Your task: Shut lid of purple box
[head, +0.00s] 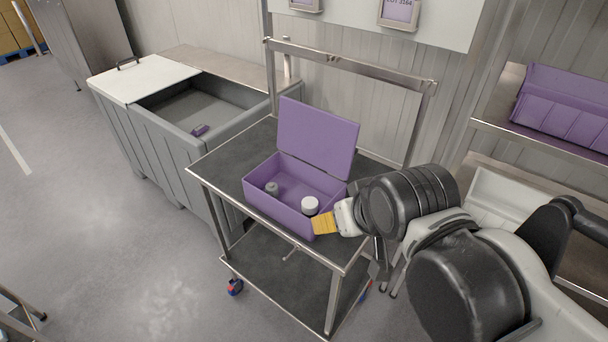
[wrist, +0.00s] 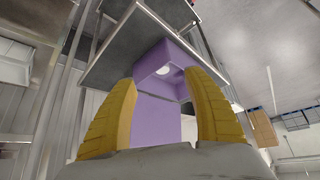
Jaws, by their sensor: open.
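The purple box (head: 283,208) stands on the dark top of a metal cart, with its lid (head: 318,139) raised upright along the back edge. Inside the box are a white round jar (head: 310,205) and a small grey item (head: 272,188). My gripper (head: 322,224) is at the front right corner of the box; the head view does not show clearly whether it touches. In the wrist view my gripper (wrist: 165,110) has its two yellow fingers spread and empty, with the purple lid (wrist: 155,120) and the box (wrist: 168,58) showing between them.
The cart (head: 215,168) has a raised rail behind the box and a lower shelf. A grey bin (head: 150,150) with a partly open top and a small purple item in it stands to the left. A shelf with purple bins (head: 565,110) is at the right.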

